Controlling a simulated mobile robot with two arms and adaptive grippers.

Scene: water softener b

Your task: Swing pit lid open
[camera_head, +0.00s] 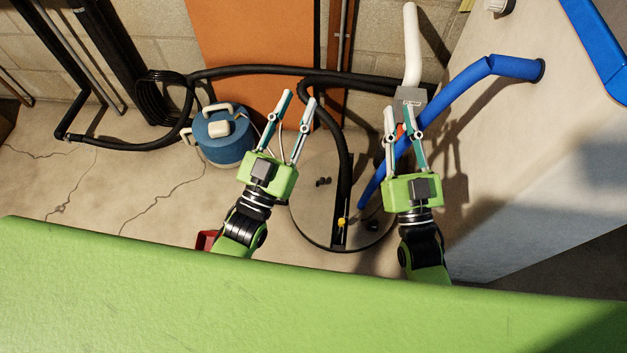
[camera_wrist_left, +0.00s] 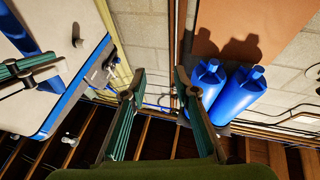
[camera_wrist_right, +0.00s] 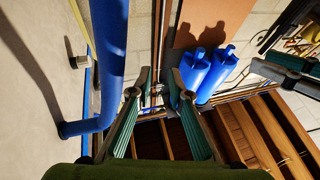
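The pit lid (camera_head: 310,212) is a round, beige disc with a dark rim, lying flat at floor level between and partly behind my arms. A small dark double fitting (camera_head: 323,181) sits on its left part and a small yellow piece (camera_head: 341,222) near its front edge. A black hose and a blue pipe come down at the lid and hide parts of it. My left gripper (camera_head: 299,97) is open and empty, above the lid's left side in the picture. My right gripper (camera_head: 400,108) is open and empty, overlapping the blue pipe in the picture. The lid is not visible in either wrist view.
A blue canister (camera_head: 222,136) with white handles stands left of the lid. The blue pipe (camera_head: 445,97) runs to a pale tank (camera_head: 540,150) at right. A white pipe (camera_head: 411,45) stands behind. Two blue bottles (camera_wrist_left: 225,88) show in the left wrist view.

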